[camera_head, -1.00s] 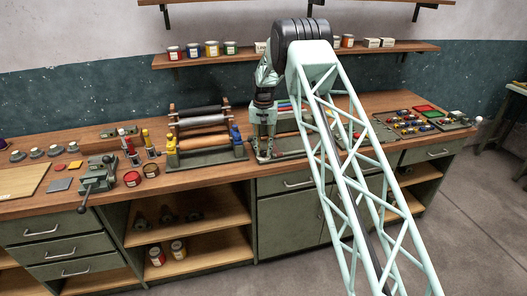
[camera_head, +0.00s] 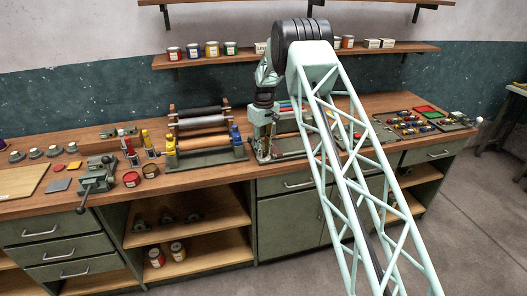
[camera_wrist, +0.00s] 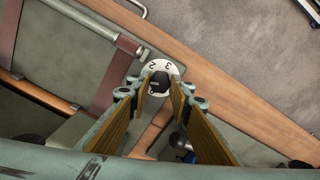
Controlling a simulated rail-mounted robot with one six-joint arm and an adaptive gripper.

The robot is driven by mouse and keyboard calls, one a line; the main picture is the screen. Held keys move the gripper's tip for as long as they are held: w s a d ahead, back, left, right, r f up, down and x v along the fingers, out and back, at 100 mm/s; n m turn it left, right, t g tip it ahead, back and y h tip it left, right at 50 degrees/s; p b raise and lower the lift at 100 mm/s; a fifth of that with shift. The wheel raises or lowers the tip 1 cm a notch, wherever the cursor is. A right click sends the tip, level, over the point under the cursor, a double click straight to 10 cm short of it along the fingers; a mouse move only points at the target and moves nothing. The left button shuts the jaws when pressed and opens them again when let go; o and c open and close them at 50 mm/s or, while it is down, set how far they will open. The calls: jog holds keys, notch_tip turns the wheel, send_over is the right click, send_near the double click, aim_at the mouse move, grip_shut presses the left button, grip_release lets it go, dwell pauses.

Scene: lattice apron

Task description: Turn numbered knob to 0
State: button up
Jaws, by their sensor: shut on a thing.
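The numbered knob (camera_wrist: 158,79) has a white dial face with a dark grip in its centre. The figures 2 and 3 show on the dial's visible rim in the wrist view; the rest of the dial is hidden. My gripper (camera_wrist: 160,88) is shut on the knob, with one wood-coloured finger on either side of the dark grip. In the head view my gripper (camera_head: 264,152) is low over the bench, left of my lattice arm. The knob is too small to make out there.
A roller stand (camera_head: 205,135) is close on the left of my gripper. A small vise (camera_head: 98,180) and open jars stand further left. Trays of coloured pieces (camera_head: 425,122) lie to the right. A wall shelf (camera_head: 205,57) with cans runs above.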

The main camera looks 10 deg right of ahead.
aim_at(264, 152)
jog(key=n, duration=1.3)
dwell(0.4)
jog(key=shift+n, duration=0.3)
jog(key=o, duration=0.8)
jog(key=shift+o, duration=0.2)
jog(key=shift+r, duration=0.15)
notch_tip(264, 152, up, 12)
dwell(0.3)
jog(key=shift+b, duration=0.3)
